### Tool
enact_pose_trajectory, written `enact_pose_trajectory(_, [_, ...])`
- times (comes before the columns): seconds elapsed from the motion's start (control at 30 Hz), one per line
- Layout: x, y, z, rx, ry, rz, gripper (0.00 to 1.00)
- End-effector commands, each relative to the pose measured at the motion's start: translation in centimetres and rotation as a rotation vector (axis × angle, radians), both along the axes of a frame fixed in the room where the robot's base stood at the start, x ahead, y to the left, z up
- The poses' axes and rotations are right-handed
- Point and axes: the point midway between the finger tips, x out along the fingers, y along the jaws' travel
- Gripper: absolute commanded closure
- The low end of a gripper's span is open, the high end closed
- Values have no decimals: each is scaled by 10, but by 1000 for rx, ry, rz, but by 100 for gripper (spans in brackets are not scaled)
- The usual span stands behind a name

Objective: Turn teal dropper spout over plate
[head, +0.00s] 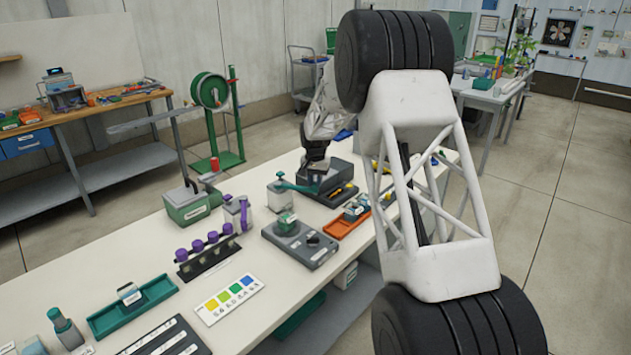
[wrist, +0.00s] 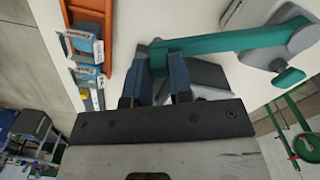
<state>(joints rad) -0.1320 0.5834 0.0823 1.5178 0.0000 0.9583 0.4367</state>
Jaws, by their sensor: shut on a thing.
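The teal dropper spout (wrist: 225,42) is a long flat arm reaching left from a grey round-topped dispenser (wrist: 262,55) in the wrist view. In the head view the spout (head: 297,186) runs right from the pale dispenser (head: 280,197) to my gripper (head: 317,168). My gripper (wrist: 168,72) is shut on the spout near its free end, with the blue-grey fingers either side of it. A grey surface (wrist: 208,76) lies below the fingers; I cannot tell whether it is the plate. The dark grey tray (head: 345,192) stands beside and below the gripper.
An orange tray (head: 347,222) with small blue boxes lies in front. A grey device (head: 310,252) with a green-topped jar stands nearer. Purple-knobbed items (head: 205,243) and a green-grey box (head: 192,206) stand to the left. Bare white bench (head: 240,268) shows between them.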

Motion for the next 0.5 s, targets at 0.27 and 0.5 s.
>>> enact_pose_trajectory(0.27, [-19, 7, 1, 0, 0, -131, 100])
enact_pose_trajectory(0.5, [-42, 21, 1, 0, -1, -319, 100])
